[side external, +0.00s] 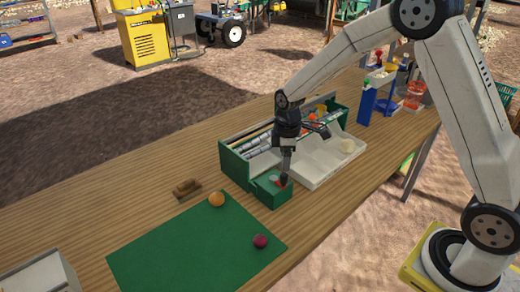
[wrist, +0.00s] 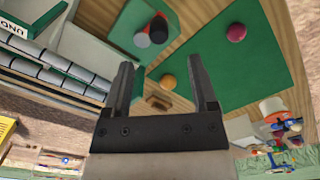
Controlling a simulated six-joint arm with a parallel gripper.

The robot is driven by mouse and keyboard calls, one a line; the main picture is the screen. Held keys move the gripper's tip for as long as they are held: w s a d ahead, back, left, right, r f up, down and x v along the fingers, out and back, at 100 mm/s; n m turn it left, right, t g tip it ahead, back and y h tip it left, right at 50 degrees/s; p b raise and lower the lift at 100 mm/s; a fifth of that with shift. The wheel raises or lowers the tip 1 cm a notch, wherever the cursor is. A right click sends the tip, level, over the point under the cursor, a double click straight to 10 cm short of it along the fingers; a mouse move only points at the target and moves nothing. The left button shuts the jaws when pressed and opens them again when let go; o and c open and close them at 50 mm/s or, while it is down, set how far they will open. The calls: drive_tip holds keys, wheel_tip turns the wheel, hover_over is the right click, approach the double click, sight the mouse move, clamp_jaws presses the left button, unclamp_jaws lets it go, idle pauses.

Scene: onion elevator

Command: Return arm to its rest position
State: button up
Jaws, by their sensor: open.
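My gripper (side external: 283,178) points down over a small green box (side external: 277,198) at the near end of the green onion elevator (side external: 235,165). In the wrist view its two fingers (wrist: 161,65) are spread, with nothing held between them. A yellow-orange onion (side external: 216,199) sits at the edge of the green mat (side external: 175,255), and a dark red onion (side external: 260,241) lies on it.
A small brown block (side external: 187,187) lies on the wooden table (side external: 110,210). Blue stands (side external: 367,105) and an orange container (side external: 415,92) are at the far right end. A grey-white box (side external: 40,275) is at the lower left. The table's left part is mostly clear.

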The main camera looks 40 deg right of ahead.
drive_tip(key=s+a+r+m+t, duration=0.1)
drive_tip(key=s+r+m, duration=0.1)
drive_tip(key=s+m, duration=0.3)
drive_tip(key=s+a+r+m+t, duration=0.1)
drive_tip(key=s+m, duration=0.3)
drive_tip(key=s, duration=0.8)
drive_tip(key=shift+r+m+t, duration=0.3)
drive_tip(key=shift+r+m, duration=0.1)
drive_tip(key=shift+r, duration=0.1)
